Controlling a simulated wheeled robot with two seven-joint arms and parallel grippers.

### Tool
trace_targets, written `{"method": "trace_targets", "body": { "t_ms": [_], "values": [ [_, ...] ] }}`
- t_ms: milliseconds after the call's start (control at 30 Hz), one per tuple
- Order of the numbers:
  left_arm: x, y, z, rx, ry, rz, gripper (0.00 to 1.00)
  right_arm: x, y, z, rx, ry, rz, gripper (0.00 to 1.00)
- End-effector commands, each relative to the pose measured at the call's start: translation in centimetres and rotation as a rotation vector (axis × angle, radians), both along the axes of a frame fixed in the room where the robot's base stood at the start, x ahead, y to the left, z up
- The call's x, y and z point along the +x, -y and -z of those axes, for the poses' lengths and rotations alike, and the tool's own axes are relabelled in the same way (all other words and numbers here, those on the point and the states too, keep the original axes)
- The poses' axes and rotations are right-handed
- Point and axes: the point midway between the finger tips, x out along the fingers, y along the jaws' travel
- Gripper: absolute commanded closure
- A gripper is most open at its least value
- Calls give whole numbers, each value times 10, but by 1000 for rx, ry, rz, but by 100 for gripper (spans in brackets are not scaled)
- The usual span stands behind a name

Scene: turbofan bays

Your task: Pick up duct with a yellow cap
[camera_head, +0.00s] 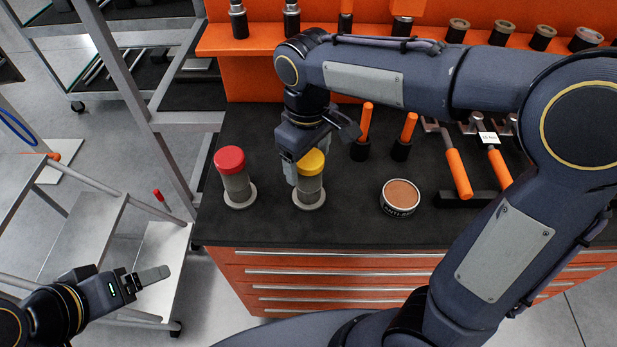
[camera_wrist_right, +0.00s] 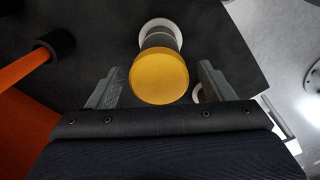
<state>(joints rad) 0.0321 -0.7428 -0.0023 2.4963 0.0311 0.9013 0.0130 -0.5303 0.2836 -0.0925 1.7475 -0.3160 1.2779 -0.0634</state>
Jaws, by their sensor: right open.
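The duct with a yellow cap (camera_head: 309,184) stands upright on the dark worktop, a grey cylinder on a round flange. My right gripper (camera_head: 305,165) is open at the duct's cap, coming in from behind it. In the right wrist view the yellow cap (camera_wrist_right: 159,76) lies between and just beyond the two open fingers (camera_wrist_right: 158,88), with a gap on each side. A similar duct with a red cap (camera_head: 234,176) stands to its left. My left gripper (camera_head: 150,277) is at the lower left, away from the worktop; its finger spacing is unclear.
A tin (camera_head: 400,196) of brown paste stands to the right on the worktop (camera_head: 345,225). Orange-handled tools (camera_head: 458,172) lie in a holder farther right. An orange shelf (camera_head: 240,40) with small parts runs along the back. Grey steps (camera_head: 80,215) stand at the left.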

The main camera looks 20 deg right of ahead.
Motion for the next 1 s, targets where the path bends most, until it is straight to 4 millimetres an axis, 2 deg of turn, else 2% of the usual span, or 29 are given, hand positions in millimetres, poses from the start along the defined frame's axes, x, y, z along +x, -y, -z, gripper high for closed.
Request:
{"method": "trace_targets", "body": {
  "t_ms": [100,200,467,867,900,1000],
  "values": [
    [0,0,-2,0,0,0,21,-1,1,19,-1,-4,1,25],
    [0,0,-2,0,0,0,21,-1,1,29,-1,-3,2,25],
    [0,0,-2,0,0,0,21,-1,1,33,1,0,2,25],
    [0,0,-2,0,0,0,21,-1,1,33,1,0,2,75],
    [0,0,-2,0,0,0,21,-1,1,32,2,1,2,78],
    [0,0,-2,0,0,0,21,-1,1,32,2,1,2,78]
  ]
}}
